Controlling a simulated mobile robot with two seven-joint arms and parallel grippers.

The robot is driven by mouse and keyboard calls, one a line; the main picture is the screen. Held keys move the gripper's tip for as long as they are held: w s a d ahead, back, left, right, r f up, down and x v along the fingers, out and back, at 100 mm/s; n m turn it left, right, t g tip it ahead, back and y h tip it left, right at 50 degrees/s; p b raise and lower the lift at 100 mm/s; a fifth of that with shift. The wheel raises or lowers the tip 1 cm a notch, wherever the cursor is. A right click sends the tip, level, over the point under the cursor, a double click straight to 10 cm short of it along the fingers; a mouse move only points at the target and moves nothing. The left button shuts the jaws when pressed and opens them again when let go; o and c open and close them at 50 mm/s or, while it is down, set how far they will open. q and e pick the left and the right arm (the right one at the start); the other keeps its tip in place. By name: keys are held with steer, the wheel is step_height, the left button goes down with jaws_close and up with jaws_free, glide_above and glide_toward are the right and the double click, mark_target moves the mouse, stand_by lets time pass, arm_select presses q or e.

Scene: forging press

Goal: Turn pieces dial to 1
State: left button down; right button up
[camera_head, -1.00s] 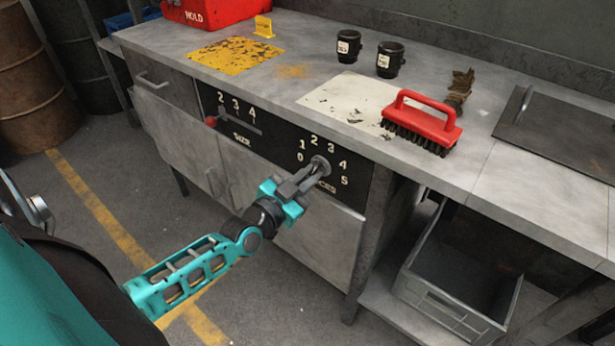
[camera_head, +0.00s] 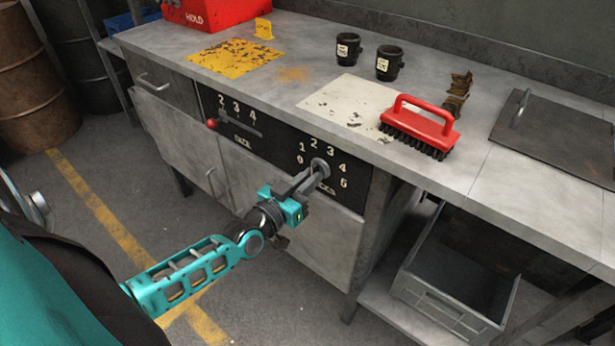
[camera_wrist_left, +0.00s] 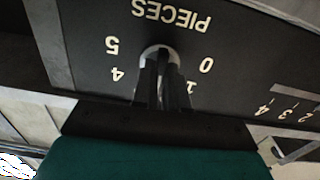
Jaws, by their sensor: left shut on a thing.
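The pieces dial (camera_head: 322,165) is a round grey knob on the black front panel (camera_head: 285,150) of the bench, ringed by the numbers 0 to 5. My left gripper (camera_head: 316,173) is shut on the dial, its fingers reaching up to it from the lower left. In the left wrist view the panel is upside down, and the fingers (camera_wrist_left: 162,85) cover most of the dial (camera_wrist_left: 158,52). PIECES stands above it there, 5 and 4 to its left, 0 and 1 to its right. Which number the dial points at is hidden. My right gripper is not in view.
The size slider (camera_head: 213,124) with a red knob is left on the same panel. A red brush (camera_head: 420,125), two black cups (camera_head: 388,62) and a red box (camera_head: 205,12) stand on the bench. An open grey bin (camera_head: 455,290) is below right.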

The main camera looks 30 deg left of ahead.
arm_select(q)
steer(key=n, duration=1.1)
steer(key=shift+d+p, duration=0.1)
steer(key=shift+p, duration=0.3)
steer(key=shift+n, duration=0.3)
steer(key=c, duration=1.2)
jaws_free()
steer(key=shift+o, duration=0.2)
steer(key=shift+r, duration=0.1)
steer(key=s+a+p, duration=0.1)
steer(key=s, duration=1.2)
